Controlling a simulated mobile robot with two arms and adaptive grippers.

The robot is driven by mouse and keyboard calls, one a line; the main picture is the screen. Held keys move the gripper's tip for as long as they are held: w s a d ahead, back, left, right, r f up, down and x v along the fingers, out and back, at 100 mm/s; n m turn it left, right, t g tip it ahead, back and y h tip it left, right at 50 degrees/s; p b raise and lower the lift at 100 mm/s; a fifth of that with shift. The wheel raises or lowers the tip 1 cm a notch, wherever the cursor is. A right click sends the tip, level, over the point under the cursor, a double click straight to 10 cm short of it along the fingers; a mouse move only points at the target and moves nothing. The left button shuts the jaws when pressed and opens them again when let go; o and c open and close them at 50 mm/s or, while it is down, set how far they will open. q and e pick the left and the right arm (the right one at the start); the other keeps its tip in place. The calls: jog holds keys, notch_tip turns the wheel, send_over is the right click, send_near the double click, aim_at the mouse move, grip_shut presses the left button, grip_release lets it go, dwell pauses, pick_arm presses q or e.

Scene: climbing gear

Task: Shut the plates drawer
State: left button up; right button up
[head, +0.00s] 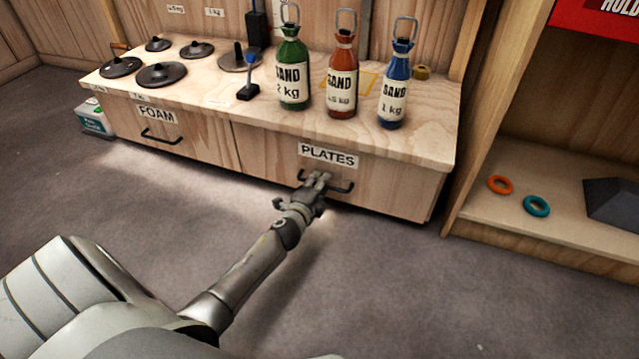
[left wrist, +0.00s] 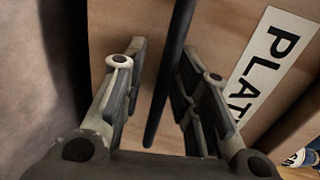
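The plates drawer (head: 275,155) is the right-hand wooden drawer under the bench top, with a "PLATES" label (head: 328,155) and a dark bar handle (head: 343,189). Its front looks flush, or nearly so, with the drawer beside it; I cannot tell whether a small gap remains. My left gripper (head: 318,181) is at the handle's left part. In the left wrist view, the dark handle (left wrist: 168,75) runs between the two spread fingers of my left gripper (left wrist: 160,80), with space showing around it. The label (left wrist: 270,75) lies to the right there. My right gripper is not in view.
The foam drawer (head: 195,138) is to the left. Green (head: 292,70), red (head: 341,80) and blue (head: 395,90) sand bottles stand on the bench top (head: 425,140), with several dark discs farther left. An open shelf (head: 470,215) is at right. The floor in front is clear.

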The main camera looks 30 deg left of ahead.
pick_arm(q)
jog(key=shift+w+r, duration=0.1)
jog(key=shift+r, duration=0.1)
jog(key=v, duration=0.7)
jog(key=shift+s, duration=0.3)
dwell(0.4)
